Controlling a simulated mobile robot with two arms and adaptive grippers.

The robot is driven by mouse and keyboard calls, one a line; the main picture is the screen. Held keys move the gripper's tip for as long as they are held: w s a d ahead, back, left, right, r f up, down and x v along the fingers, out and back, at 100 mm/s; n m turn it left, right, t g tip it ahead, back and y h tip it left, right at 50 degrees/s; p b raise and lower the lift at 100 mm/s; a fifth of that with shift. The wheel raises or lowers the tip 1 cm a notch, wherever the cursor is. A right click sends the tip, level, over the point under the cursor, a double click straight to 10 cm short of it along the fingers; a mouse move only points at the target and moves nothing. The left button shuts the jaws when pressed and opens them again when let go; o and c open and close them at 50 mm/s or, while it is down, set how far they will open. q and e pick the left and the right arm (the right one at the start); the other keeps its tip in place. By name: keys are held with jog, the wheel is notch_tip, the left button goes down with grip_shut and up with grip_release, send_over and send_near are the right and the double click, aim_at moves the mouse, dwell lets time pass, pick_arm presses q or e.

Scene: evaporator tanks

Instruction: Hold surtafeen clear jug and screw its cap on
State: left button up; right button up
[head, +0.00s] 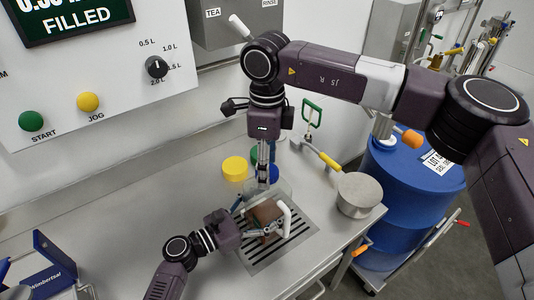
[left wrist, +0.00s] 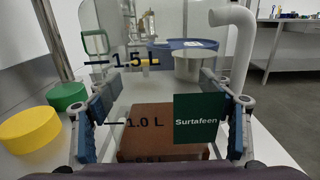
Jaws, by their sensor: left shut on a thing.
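The clear jug (head: 265,216) stands on the drain grate, with brown liquid in its lower part. In the left wrist view its green Surtafeen label (left wrist: 196,119) and volume marks face me. A white curved handle (left wrist: 234,42) is on its right side. My left gripper (head: 250,216) is shut on the jug, one finger on each side. My right gripper (head: 264,178) points down over the jug's top. The jug's mouth is not clearly visible.
A yellow cap (head: 235,168) and a green cap (head: 256,155) lie on the bench behind the jug. A metal pot (head: 360,194) stands at the right edge, near a yellow-gripped lever (head: 330,161). A blue drum (head: 410,195) is beyond. A blue box (head: 52,262) is front left.

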jog(key=shift+f, duration=0.25)
jog(key=c, duration=1.2)
jog(key=o, duration=1.4)
jog(key=shift+c, duration=0.2)
notch_tip(320, 180, up, 12)
